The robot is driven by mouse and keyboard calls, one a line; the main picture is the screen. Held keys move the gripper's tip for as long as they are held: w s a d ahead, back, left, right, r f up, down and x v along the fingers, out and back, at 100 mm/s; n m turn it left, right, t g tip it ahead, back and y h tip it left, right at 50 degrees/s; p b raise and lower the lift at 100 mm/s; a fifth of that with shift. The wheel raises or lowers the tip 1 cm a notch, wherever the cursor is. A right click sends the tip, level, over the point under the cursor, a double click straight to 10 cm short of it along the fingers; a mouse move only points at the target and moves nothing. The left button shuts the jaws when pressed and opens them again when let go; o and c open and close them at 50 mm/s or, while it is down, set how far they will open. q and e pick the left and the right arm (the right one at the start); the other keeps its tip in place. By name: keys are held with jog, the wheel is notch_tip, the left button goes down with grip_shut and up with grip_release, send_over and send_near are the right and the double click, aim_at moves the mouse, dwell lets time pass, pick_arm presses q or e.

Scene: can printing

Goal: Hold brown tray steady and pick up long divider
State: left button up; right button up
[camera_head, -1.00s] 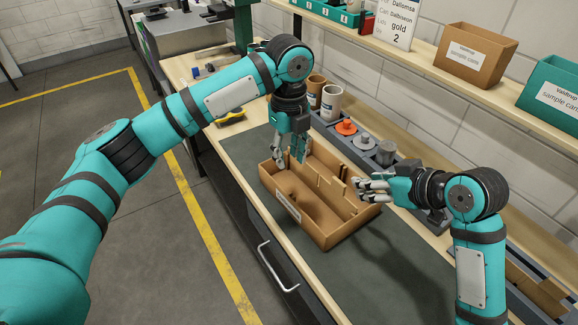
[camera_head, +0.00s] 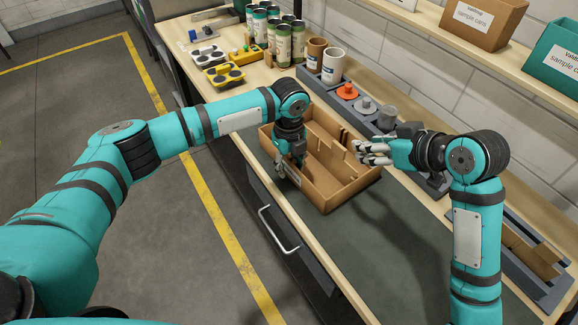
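My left gripper (camera_head: 291,176) points down at the tray's near-left wall, close to the label. Whether its fingers grip the wall is unclear. My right gripper (camera_head: 360,152) is at the tray's right far corner, fingers pointing left, apparently open and empty. It hides part of that corner.
A grey rack (camera_head: 350,110) with mugs and orange and grey parts runs behind the tray. Several cans (camera_head: 283,45) and a yellow holder (camera_head: 223,76) stand further left. A grey bin (camera_head: 530,277) with brown strips is at right. The mat's near part is clear.

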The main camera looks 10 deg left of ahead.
pick_arm(q)
jog(key=shift+f, duration=0.4)
jog(key=shift+c, duration=0.3)
grip_shut()
pick_arm(e)
jog(key=shift+c, duration=0.2)
